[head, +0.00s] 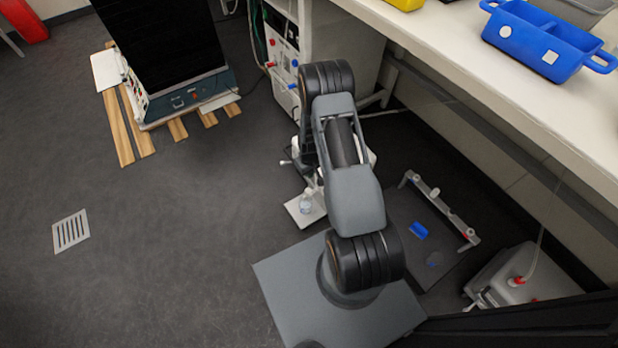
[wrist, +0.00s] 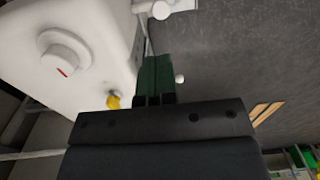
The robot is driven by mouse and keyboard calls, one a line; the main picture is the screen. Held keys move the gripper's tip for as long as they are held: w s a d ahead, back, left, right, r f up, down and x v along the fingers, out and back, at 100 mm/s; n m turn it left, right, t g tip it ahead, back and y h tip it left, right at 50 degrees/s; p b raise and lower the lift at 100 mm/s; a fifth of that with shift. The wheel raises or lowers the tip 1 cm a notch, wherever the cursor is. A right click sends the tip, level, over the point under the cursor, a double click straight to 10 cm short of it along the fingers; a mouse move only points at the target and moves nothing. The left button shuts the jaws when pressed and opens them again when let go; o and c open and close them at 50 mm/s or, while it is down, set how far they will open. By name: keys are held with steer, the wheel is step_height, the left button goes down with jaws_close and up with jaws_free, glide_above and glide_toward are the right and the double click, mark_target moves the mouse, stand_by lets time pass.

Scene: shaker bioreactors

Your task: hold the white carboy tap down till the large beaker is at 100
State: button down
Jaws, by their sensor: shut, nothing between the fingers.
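In the wrist view the white carboy (wrist: 95,45) fills the upper left, with a round white cap (wrist: 65,52) and a yellow fitting (wrist: 113,101). A white tap-like part (wrist: 160,9) shows at the top edge. My gripper (wrist: 155,60) has its dark green fingers together, empty, beside the carboy and just below that part in the picture; contact cannot be told. In the head view my arm hides the gripper and most of the carboy. A clear beaker (head: 306,204) stands on a white plate (head: 318,216) on the floor; its level is too small to read.
A white container with a red cap (head: 519,281) stands at lower right. A dark mat (head: 408,215) with a grey rail frame (head: 440,208) lies beside my arm. The bench (head: 480,62) overhangs at right, holding a blue tray (head: 545,42). The left floor is clear around a drain grate (head: 70,231).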

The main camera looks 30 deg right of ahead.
mark_target(309, 191)
step_height(309, 191, down, 13)
steer(key=b, duration=0.4)
steer(key=shift+r, duration=0.2)
steer(key=shift+f+b, duration=0.1)
steer(key=shift+b, duration=0.25)
steer(key=shift+f+b, duration=0.85)
steer(key=shift+f, duration=0.05)
steer(key=shift+s+a+f, duration=0.1)
steer(key=shift+f, duration=0.15)
step_height(309, 191, up, 15)
steer(key=p, duration=0.6)
steer(key=shift+w+p, duration=0.25)
steer(key=shift+p, duration=0.05)
steer(key=shift+f, duration=0.1)
